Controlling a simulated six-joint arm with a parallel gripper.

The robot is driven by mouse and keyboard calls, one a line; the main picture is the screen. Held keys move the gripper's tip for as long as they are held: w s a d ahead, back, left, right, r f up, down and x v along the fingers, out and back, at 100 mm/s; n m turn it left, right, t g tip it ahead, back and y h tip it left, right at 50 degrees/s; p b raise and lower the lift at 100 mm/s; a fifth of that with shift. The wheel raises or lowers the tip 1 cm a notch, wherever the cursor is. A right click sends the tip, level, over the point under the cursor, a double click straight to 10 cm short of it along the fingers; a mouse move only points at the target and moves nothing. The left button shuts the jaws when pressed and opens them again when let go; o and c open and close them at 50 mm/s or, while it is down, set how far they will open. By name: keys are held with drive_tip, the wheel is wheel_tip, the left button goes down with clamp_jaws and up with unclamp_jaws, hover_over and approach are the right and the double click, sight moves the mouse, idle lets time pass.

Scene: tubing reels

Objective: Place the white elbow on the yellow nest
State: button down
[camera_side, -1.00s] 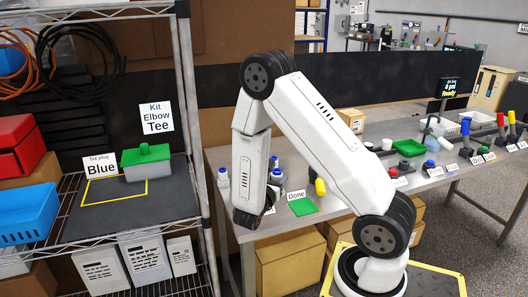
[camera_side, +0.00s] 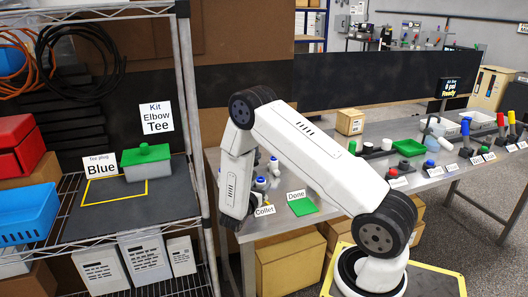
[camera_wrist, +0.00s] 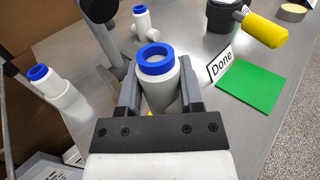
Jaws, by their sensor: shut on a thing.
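A white fitting with a blue ring (camera_wrist: 157,66) stands between the two grey fingers of my gripper (camera_wrist: 156,92) in the wrist view. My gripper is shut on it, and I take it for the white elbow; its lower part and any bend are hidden. A small yellow patch (camera_wrist: 150,113) shows below it, too little to tell whether it is the yellow nest. In the side view my gripper is at the lower end of the arm, by the table's left end; its fingers and the held fitting cannot be made out there.
Other blue-ringed white fittings stand to the left (camera_wrist: 52,86) and behind (camera_wrist: 143,22). A green mat (camera_wrist: 252,92) with a Done sign (camera_wrist: 221,63) and a yellow-handled tool (camera_wrist: 264,30) lie right. A shelf mat (camera_side: 75,222) with a yellow outline is left, beyond a rack post (camera_side: 191,120).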

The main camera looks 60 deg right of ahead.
drive_tip(key=shift+w+d+f, duration=0.15)
drive_tip(key=shift+w+f, duration=0.1)
drive_tip(key=shift+f, duration=1.55)
drive_tip(key=shift+f, duration=0.15)
drive_tip(key=shift+c, duration=1.2)
unclamp_jaws()
drive_tip(key=shift+a, duration=6.05)
